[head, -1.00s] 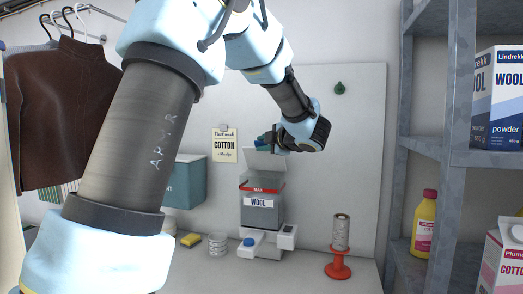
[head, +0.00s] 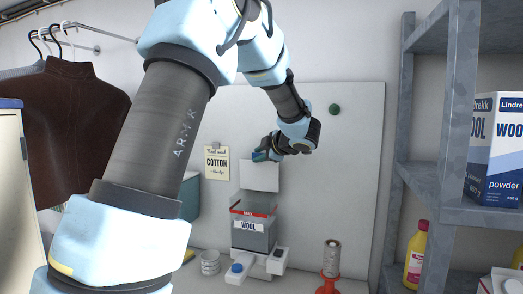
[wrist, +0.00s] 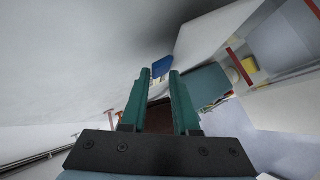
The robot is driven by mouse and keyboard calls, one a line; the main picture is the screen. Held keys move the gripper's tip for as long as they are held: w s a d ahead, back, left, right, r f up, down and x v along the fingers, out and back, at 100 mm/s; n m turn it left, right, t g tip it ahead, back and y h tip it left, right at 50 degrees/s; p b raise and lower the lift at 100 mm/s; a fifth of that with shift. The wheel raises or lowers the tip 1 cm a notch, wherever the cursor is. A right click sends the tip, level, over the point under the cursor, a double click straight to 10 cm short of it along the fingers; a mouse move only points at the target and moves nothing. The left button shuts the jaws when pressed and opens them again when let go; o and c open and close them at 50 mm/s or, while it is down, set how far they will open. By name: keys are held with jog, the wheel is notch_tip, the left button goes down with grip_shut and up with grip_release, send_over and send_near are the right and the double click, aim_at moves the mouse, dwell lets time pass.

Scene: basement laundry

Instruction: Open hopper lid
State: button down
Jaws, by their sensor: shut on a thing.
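The hopper (head: 252,236) is a grey see-through box labelled WOOL with a red MAX line, on a white dispenser against the back board. Its pale lid (head: 260,178) stands raised, close to upright, above the back of the box. My gripper (head: 262,156) is at the lid's top edge, its teal fingers shut on the lid. In the wrist view, the fingertips (wrist: 159,76) close around a small blue tab (wrist: 162,65) beside the pale lid panel (wrist: 208,32). The exact contact is partly hidden in the head view.
A COTTON note (head: 216,163) hangs left of the lid. Metal shelving (head: 440,180) with wool powder boxes (head: 498,150) rises at the right.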

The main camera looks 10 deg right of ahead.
jog(key=shift+f, duration=0.2)
jog(key=c, duration=1)
grip_release()
jog(key=shift+o, duration=0.2)
jog(key=shift+r, duration=0.1)
jog(key=b+v, duration=0.3)
jog(key=v, duration=0.7)
jog(key=shift+s+b, duration=0.35)
jog(key=shift+b, duration=0.05)
jog(key=shift+d+r, duration=0.1)
jog(key=shift+r, duration=0.05)
